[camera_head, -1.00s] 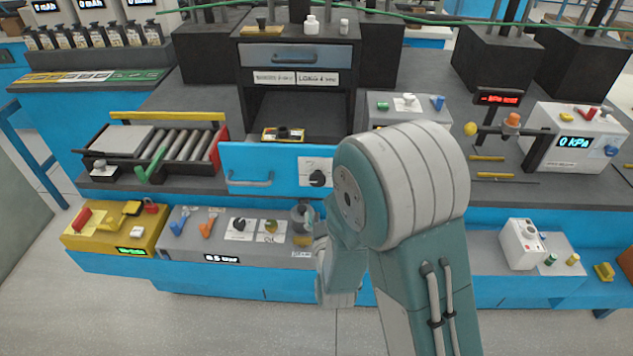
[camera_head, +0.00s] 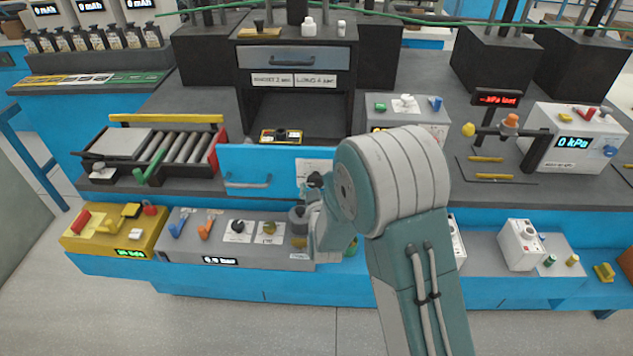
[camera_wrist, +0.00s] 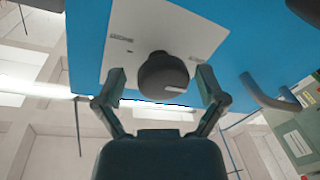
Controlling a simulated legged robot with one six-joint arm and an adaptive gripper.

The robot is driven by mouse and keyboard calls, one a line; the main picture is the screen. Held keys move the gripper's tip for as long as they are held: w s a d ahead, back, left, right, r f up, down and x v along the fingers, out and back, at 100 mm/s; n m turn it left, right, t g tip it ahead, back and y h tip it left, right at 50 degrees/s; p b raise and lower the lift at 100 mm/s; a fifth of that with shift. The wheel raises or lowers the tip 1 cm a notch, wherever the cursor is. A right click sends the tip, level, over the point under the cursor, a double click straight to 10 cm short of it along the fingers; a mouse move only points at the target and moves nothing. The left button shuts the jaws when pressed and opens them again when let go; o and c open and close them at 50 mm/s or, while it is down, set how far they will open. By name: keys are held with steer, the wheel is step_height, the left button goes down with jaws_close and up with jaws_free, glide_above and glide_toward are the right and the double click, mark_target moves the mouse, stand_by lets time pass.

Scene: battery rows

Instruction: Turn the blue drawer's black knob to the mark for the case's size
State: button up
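The blue drawer (camera_head: 240,158) shows in the head view with a bar handle on its left and a white plate on its right. My gripper (camera_head: 313,190) is in front of that plate and hides most of the black knob. In the wrist view the black knob (camera_wrist: 162,74) stands between the two fingertips of my gripper (camera_wrist: 161,80), with a gap on each side. A pale line shows on the knob. The white plate (camera_wrist: 200,28) bears small dark marks, too small to read. A small yellow and black object (camera_head: 281,136) sits above the drawer.
A grey panel (camera_head: 190,250) with small knobs lies below the drawer. The drawer's bar handle (camera_wrist: 268,95) is to the right in the wrist view.

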steer(key=shift+a, duration=0.25)
steer(key=c, duration=0.7)
